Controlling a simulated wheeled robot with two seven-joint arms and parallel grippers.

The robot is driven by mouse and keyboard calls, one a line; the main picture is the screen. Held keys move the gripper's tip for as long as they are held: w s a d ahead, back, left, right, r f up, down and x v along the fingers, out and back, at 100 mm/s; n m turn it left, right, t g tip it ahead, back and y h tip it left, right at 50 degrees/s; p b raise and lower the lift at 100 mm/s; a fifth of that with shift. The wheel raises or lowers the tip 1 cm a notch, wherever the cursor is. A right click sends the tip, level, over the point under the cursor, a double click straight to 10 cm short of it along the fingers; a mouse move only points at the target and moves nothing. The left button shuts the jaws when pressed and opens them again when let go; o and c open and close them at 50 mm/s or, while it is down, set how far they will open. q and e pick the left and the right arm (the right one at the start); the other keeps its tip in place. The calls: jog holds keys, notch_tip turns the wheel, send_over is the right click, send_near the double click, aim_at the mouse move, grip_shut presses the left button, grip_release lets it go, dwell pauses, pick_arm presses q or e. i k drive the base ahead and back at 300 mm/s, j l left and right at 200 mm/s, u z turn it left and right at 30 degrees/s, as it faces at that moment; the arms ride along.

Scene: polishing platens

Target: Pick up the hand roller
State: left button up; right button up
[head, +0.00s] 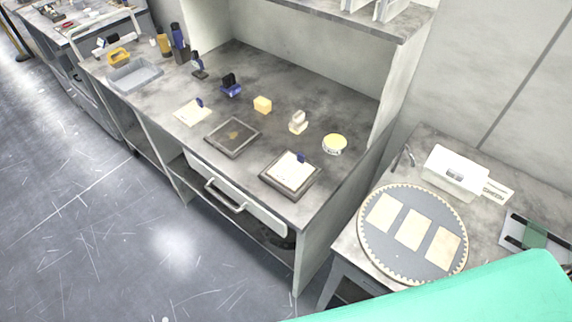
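I cannot tell for sure which thing is the hand roller. A small blue and black tool (231,85) lies toward the back of the workbench, left of the middle. A small dark tool with a bent shape (407,156) is at the back left of the side table, behind the round platen; it is too small to make out. Neither gripper shows in the head view.
The workbench (300,215) also holds a grey tray (134,75), a dark framed plate (233,137), a pad on a dark plate (290,175), a yellow block (262,104) and a round tin (334,145). The platen (372,240) carries three pale rectangles. A green surface (470,296) fills the lower right.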

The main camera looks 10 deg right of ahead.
aim_at(230, 87)
jog(key=i+j, duration=0.65)
jog(key=j, duration=0.2)
jog(key=i+j+z, duration=0.15)
jog(key=z, duration=0.25)
jog(key=i+j+z, duration=0.1)
jog(key=j+z, duration=0.25)
jog(key=i+j+z, duration=0.1)
jog(key=j+z, duration=0.15)
jog(key=z, duration=0.15)
